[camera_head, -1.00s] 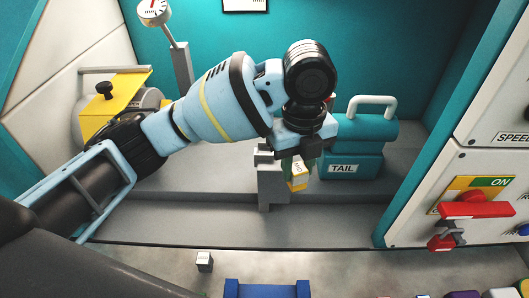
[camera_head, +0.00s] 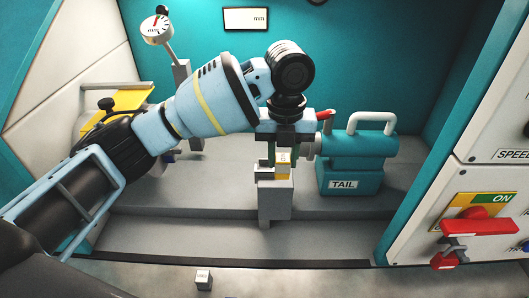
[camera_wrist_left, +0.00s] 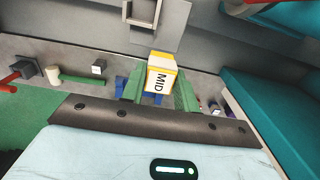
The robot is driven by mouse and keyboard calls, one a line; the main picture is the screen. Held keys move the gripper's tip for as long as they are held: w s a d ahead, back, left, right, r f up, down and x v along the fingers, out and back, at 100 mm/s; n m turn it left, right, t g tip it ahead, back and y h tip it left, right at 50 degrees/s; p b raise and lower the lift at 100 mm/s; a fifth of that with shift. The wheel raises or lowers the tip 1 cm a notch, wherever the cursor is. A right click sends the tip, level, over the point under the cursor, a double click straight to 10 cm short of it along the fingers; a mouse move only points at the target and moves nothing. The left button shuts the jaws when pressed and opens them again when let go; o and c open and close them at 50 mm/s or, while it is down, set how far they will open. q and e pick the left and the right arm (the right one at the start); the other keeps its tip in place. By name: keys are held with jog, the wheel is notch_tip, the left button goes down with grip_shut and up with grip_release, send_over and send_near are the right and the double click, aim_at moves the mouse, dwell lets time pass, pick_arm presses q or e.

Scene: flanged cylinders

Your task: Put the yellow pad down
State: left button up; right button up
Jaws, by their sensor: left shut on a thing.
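The yellow pad (camera_head: 283,164) is a small yellow and white block; its white face reads "MID" in the left wrist view (camera_wrist_left: 161,76). My left gripper (camera_head: 281,160) is shut on it, with a green finger on each side (camera_wrist_left: 160,92). In the head view the pad is just above or in front of the top of a grey post (camera_head: 275,197); I cannot tell whether they touch. My right gripper is not in view.
The teal tailstock marked "TAIL" (camera_head: 356,165) stands close to the right of the gripper. A dial gauge (camera_head: 157,28) stands at back left, and a red lever (camera_head: 478,226) is on the right panel. A small block (camera_head: 203,280) lies in front.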

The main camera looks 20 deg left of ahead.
pick_arm(q)
jog(key=w+a, duration=0.4)
jog(key=a, duration=0.1)
jog(key=shift+w+f, duration=0.2)
jog(key=shift+f, duration=0.1)
jog(key=shift+w+a+f, duration=0.1)
jog(key=shift+f, duration=0.8)
jog(key=shift+w+a+f, duration=0.1)
jog(key=shift+f, duration=0.75)
jog(key=shift+f, duration=0.15)
jog(key=o, duration=1)
notch_tip(320, 180, up, 12)
